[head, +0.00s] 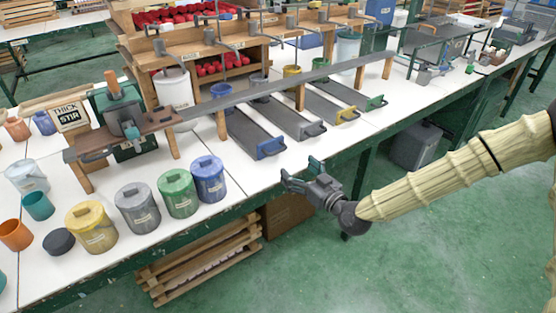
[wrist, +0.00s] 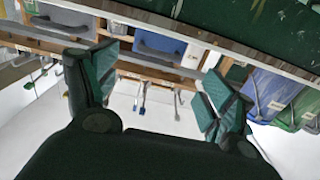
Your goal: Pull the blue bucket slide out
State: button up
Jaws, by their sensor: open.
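The blue bucket slide is a grey runner with a blue front handle (head: 270,149), lying on the white bench. A small blue bucket (head: 221,91) stands at its back end, under the shelf. My gripper (head: 301,174) is open and empty, in front of the bench edge, to the right of and nearer than the blue handle and apart from it. In the wrist view, which looks upside down, my open fingers (wrist: 155,95) are spread, and a blue handle (wrist: 160,46) shows beyond and between them. The blue bucket is not clear there.
Slides with a grey handle (head: 312,130), yellow handle (head: 348,115) and green handle (head: 376,102) lie to the right. Lidded blue (head: 208,180), green (head: 178,195), grey and yellow tins stand left along the front edge. Bench between tins and blue handle is clear.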

aim_at(279, 152)
jog(key=x, duration=1.1)
jog(key=shift+r+p, duration=0.3)
jog(key=shift+p, duration=0.1)
jog(key=c, duration=1.2)
jog(key=shift+c, duration=0.3)
